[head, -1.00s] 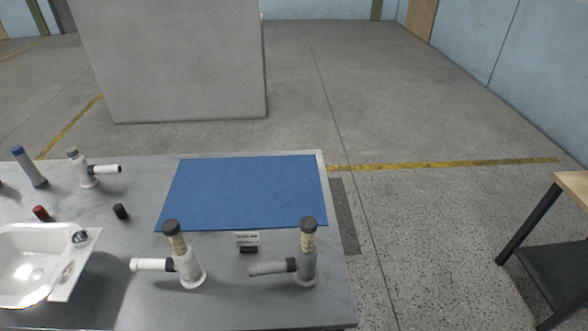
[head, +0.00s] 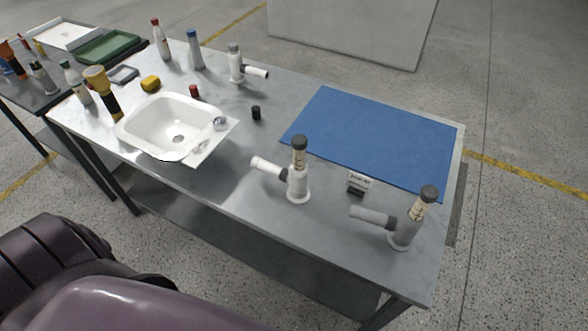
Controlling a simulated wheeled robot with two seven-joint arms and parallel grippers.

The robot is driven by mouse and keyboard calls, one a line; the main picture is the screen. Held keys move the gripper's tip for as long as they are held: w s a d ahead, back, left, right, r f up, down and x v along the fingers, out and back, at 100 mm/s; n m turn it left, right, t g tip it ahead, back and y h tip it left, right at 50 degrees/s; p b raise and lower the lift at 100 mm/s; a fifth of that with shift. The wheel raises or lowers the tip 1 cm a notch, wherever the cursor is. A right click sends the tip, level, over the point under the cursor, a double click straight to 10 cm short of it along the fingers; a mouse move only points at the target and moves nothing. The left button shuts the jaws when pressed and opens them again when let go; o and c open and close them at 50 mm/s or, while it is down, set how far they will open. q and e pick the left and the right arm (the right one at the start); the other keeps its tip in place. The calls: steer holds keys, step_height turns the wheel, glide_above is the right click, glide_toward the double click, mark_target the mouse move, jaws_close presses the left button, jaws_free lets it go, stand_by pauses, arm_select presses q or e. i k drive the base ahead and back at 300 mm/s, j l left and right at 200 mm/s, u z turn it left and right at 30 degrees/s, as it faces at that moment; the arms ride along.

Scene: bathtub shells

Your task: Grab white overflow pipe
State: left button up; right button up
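A white overflow pipe (head: 298,183) stands upright near the front edge of the grey table, with a black cap on top and a white side branch pointing left. A similar grey pipe (head: 403,232) stands to its right, near the table's front right corner. Another white pipe piece (head: 236,68) with a black-ended side branch stands at the back of the table. Neither of my grippers shows in the view. Part of my own body is at the lower left.
A blue mat (head: 375,135) covers the right back of the table (head: 225,190). A white basin (head: 160,122) sits left of the pipes. Bottles and a green tray (head: 108,46) are farther left.

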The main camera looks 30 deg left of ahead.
mark_target(299, 192)
steer(key=l+u, duration=0.1)
steer(key=u, duration=0.35)
steer(key=l+u, duration=0.1)
steer(key=u, duration=0.35)
steer(key=k+u, duration=0.15)
steer(key=u, duration=0.25)
steer(key=l+u, duration=0.1)
steer(key=u, duration=0.35)
steer(key=k+u, duration=0.15)
steer(key=u, duration=0.3)
steer(key=k+l, duration=0.1)
steer(key=k, duration=0.4)
steer(key=i, duration=0.25)
steer(key=l+u, duration=0.05)
